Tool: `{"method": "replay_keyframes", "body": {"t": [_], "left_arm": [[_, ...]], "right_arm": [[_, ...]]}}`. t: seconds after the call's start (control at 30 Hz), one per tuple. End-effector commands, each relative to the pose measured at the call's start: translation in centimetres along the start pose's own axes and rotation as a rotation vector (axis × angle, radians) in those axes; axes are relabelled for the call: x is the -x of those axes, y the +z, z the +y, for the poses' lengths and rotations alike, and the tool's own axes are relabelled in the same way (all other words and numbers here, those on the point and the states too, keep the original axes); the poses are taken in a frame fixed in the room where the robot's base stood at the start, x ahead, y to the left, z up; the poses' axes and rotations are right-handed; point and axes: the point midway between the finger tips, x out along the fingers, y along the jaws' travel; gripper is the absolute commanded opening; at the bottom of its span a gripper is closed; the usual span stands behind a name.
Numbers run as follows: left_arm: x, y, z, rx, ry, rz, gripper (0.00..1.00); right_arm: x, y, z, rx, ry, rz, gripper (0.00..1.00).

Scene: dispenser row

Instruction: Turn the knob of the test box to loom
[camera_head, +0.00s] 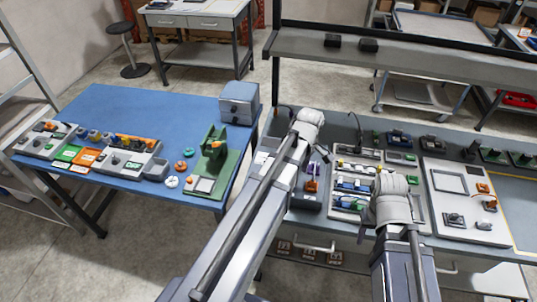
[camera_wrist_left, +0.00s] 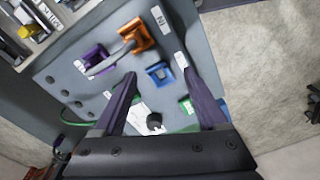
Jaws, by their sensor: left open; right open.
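The test box is a grey panel (camera_wrist_left: 62,75) in the left wrist view, with orange (camera_wrist_left: 136,37), purple (camera_wrist_left: 95,57) and blue (camera_wrist_left: 160,74) connectors. Its black round knob (camera_wrist_left: 154,122) sits on a white label, between the fingers of my left gripper (camera_wrist_left: 160,82). The gripper is open and apart from the knob as pictured. Where the knob points is too small to read. In the head view the box (camera_head: 305,200) stands at the left end of the grey bench, partly behind my left arm. My right gripper (camera_head: 362,231) is open and empty over the bench's front, partly hidden by its wrist.
Racks of small connectors (camera_head: 352,183) and a white fixture board (camera_head: 465,205) fill the bench to the right. A blue table (camera_head: 120,108) with trays and a green press (camera_head: 212,160) stands left. A shelf (camera_head: 380,58) runs above the bench's back.

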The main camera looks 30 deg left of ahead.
Motion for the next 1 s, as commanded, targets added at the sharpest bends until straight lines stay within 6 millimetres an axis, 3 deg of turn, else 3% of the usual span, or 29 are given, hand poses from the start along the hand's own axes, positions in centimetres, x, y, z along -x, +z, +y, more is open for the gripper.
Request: {"method": "replay_keyframes", "body": {"t": [0.03,0.2,0.4,0.6,1.0], "left_arm": [[0.8,-2.1,0.9,0.145,0.002,-0.005,0.75],[1.9,-8.3,2.1,0.663,0.007,-0.024,0.75],[2.5,-13.1,2.4,1.065,0.006,-0.039,0.75],[2.6,-14.6,2.4,1.201,0.005,-0.045,0.75],[1.1,-14.5,2.4,1.204,0.005,-0.045,0.75]], "right_arm": [[0.8,0.1,0.1,-0.001,0.0,0.0,0.5],[2.1,0.1,0.2,-0.002,0.0,0.0,0.5],[2.9,0.2,0.3,-0.003,-0.001,0.0,0.5],[3.0,0.2,0.3,-0.003,-0.001,0.0,0.5],[1.5,0.1,0.1,0.0,0.0,0.0,0.5]]}}
